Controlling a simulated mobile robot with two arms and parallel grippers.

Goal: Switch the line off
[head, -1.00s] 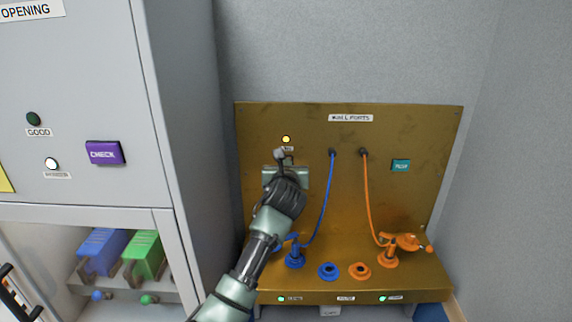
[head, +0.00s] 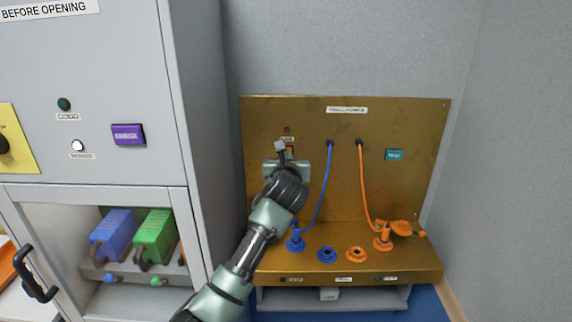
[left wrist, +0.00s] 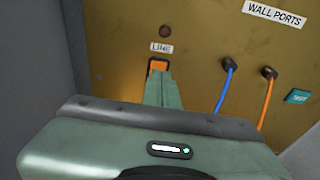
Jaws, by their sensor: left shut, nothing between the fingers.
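The brass wall-ports panel (head: 400,120) stands against the back wall. Its orange LINE switch (left wrist: 158,64) shows in the left wrist view below the LINE label (left wrist: 161,48). The round lamp (left wrist: 165,32) above the label is dark red, unlit; it also looks dark in the head view (head: 287,130). My left gripper (head: 281,148) is shut and empty, its fingertips (left wrist: 159,76) at the lower part of the switch. I cannot tell whether they touch it. The gripper hides part of the switch. My right gripper is not in view.
A blue hose (head: 328,185) and an orange hose (head: 363,190) run from the panel to fittings on the ledge. A teal button (head: 394,155) is at the panel's right. A grey cabinet (head: 200,120) with a purple button (head: 128,134) stands close on the left.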

